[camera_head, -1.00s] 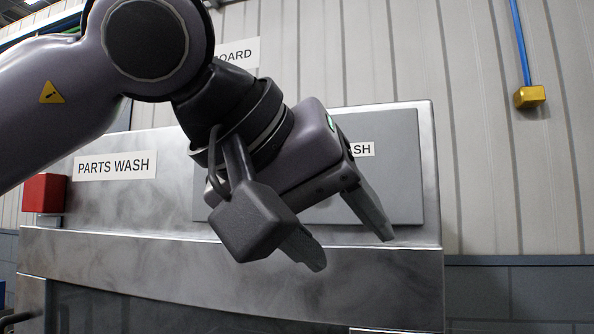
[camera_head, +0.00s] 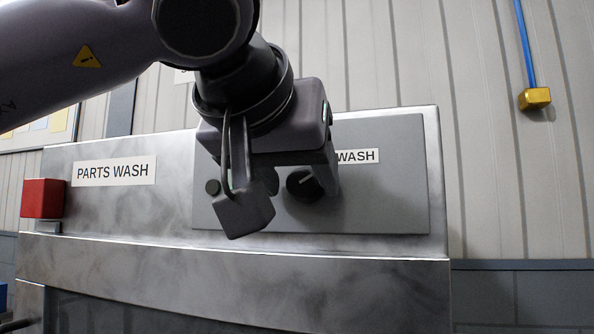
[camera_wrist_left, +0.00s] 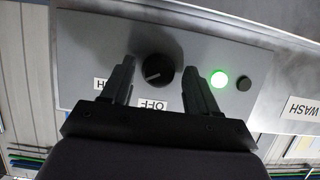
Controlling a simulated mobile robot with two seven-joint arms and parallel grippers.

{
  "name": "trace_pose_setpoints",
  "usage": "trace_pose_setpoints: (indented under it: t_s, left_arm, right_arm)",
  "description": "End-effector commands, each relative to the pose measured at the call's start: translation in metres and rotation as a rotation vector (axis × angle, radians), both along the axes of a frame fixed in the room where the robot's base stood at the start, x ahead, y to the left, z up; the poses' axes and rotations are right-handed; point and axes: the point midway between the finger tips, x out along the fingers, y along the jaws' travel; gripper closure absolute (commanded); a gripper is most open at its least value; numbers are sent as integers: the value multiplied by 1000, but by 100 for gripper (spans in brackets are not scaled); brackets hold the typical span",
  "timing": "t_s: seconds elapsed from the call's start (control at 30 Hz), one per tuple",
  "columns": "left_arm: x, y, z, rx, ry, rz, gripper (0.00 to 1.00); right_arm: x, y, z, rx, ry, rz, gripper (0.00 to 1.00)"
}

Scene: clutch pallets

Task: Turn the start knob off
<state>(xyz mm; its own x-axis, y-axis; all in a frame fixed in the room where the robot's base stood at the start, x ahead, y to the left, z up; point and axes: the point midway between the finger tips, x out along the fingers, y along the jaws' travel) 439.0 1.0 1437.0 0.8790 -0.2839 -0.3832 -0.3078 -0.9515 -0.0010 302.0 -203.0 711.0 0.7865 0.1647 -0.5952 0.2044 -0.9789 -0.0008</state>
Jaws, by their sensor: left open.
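The start knob (camera_head: 300,184) is a round black dial on the grey control panel (camera_head: 385,210). In the left wrist view the knob (camera_wrist_left: 158,70) shows a white pointer line aimed toward the partly hidden WASH label (camera_wrist_left: 99,83), not at the OFF label (camera_wrist_left: 152,105). My left gripper (camera_head: 296,189) is open in front of the panel. In the wrist view its fingers (camera_wrist_left: 162,62) stand on either side of the knob, with gaps visible; I cannot tell how far the tips are from the panel. My right gripper is not in view.
A lit green lamp (camera_wrist_left: 219,79) and a small black button (camera_wrist_left: 244,83) sit beside the knob, close to one finger. A red box (camera_head: 43,198) is at the machine's left end. The metal ledge (camera_head: 235,252) runs below the panel.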

Motion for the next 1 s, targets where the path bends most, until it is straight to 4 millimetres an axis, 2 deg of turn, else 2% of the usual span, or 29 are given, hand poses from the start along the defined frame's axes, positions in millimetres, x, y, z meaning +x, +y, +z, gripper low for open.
trace_pose_setpoints:
  t_s: [0.27,0.3,0.37,0.4,0.47,0.77,1.0]
  left_arm:
    - [3,-1,-1,-1,-1,-1,40]
    - [3,-1,-1,-1,-1,-1,44]
    - [3,-1,-1,-1,-1,-1,63]
    - [3,-1,-1,-1,-1,-1,76]
    - [3,-1,-2,0,0,-1,94]
    - [3,-1,-2,-9,3,0,95]
    - [4,-1,-3,-86,30,-1,95]
  right_arm:
    - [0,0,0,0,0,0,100]
    - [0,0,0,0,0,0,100]
    - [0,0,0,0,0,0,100]
    - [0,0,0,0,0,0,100]
    - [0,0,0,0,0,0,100]
    - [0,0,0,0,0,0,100]
    - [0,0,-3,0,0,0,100]
